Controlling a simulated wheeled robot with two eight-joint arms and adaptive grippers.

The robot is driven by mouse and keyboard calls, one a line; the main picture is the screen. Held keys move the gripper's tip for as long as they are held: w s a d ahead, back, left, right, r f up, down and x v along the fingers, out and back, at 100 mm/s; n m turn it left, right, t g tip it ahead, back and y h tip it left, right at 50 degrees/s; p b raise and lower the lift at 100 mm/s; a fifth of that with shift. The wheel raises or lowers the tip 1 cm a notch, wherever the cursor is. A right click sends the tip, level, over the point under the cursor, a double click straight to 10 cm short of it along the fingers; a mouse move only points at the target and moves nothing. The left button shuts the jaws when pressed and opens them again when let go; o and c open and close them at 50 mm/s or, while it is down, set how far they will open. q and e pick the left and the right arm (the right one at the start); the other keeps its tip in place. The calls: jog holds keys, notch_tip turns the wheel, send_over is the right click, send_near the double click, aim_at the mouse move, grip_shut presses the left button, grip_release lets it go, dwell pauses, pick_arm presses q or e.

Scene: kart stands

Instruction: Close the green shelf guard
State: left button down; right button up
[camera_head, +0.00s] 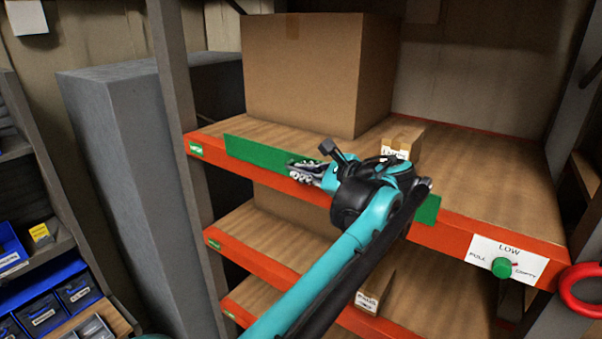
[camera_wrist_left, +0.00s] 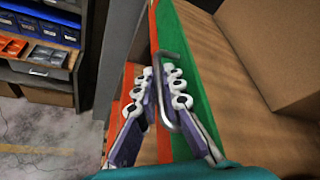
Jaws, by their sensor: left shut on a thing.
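The green shelf guard (camera_head: 258,153) is a long flat strip along the front edge of the top shelf. My left arm hides its middle, and its right end (camera_head: 429,208) shows past the arm. In the left wrist view the guard (camera_wrist_left: 184,45) runs between the orange beam and the wooden shelf; its exact tilt is hard to tell. A grey bent metal handle (camera_wrist_left: 180,64) stands out at the guard. My left gripper (camera_head: 303,170) is at the guard's front, left of its middle. Its fingers (camera_wrist_left: 163,88) are shut on the handle. My right gripper is out of view.
A large cardboard box (camera_head: 305,75) stands on the top shelf (camera_head: 480,180) behind the guard, with a small box (camera_head: 402,138) to its right. A white LOW sign (camera_head: 512,258) with a green knob (camera_head: 502,268) is on the orange beam. Blue bins (camera_head: 77,293) stand at the left.

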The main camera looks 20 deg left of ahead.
pick_arm(q)
jog(key=shift+w+r+m, duration=0.15)
jog(key=shift+r+m, duration=0.05)
jog(key=shift+m, duration=0.1)
dwell(0.4)
jog(key=c, duration=1.9)
grip_release()
jog(key=shift+d, duration=0.15)
jog(key=v, duration=1.2)
